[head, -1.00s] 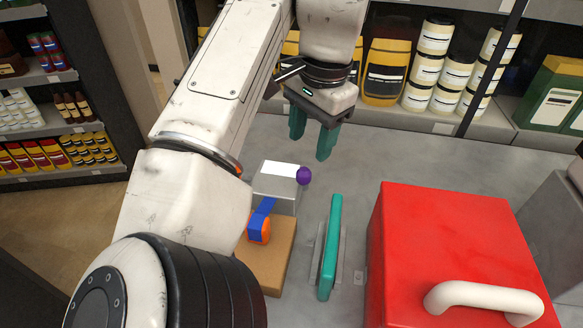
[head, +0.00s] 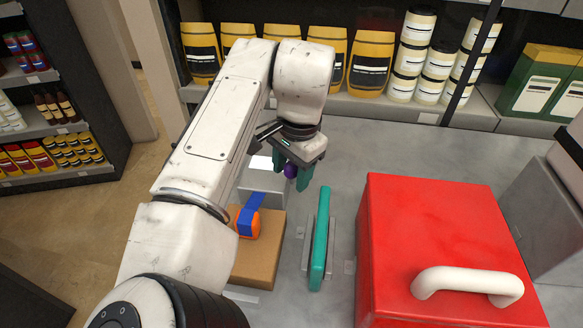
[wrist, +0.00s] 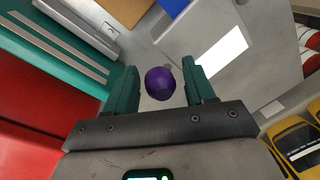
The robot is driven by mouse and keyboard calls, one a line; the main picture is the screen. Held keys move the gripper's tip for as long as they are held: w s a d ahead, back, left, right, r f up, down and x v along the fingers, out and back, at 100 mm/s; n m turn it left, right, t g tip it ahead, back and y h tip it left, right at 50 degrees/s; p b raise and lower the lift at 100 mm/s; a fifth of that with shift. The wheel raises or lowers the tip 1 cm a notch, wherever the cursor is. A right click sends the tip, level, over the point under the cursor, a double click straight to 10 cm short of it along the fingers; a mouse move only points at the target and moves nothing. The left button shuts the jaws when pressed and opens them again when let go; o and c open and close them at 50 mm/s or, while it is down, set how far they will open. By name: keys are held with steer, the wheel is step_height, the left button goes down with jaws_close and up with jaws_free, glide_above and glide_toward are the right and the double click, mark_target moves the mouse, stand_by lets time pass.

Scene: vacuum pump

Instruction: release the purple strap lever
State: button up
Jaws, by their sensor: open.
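The purple knob (head: 291,170) of the strap lever sits at the end of the grey metal box (head: 262,190) with a white label. My gripper (head: 293,176) is open, its teal fingers around the knob in the head view. In the wrist view the purple knob (wrist: 160,83) lies between the two fingers (wrist: 160,85), with a gap on each side. Whether either finger touches it I cannot tell. A short grey stem shows behind the knob; the rest of the lever is hidden.
A brown box (head: 262,250) with a blue strap and orange piece (head: 248,222) stands in front of the grey box. A teal upright handle (head: 320,240) and a large red case (head: 430,240) with a white handle stand to the right. Stocked shelves line the back.

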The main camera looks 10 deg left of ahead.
steer(key=shift+c, duration=0.4)
jaws_close()
steer(key=shift+f, duration=0.1)
steer(key=shift+s+f+t, duration=0.1)
steer(key=shift+s+t, duration=0.3)
steer(key=shift+t, duration=0.4)
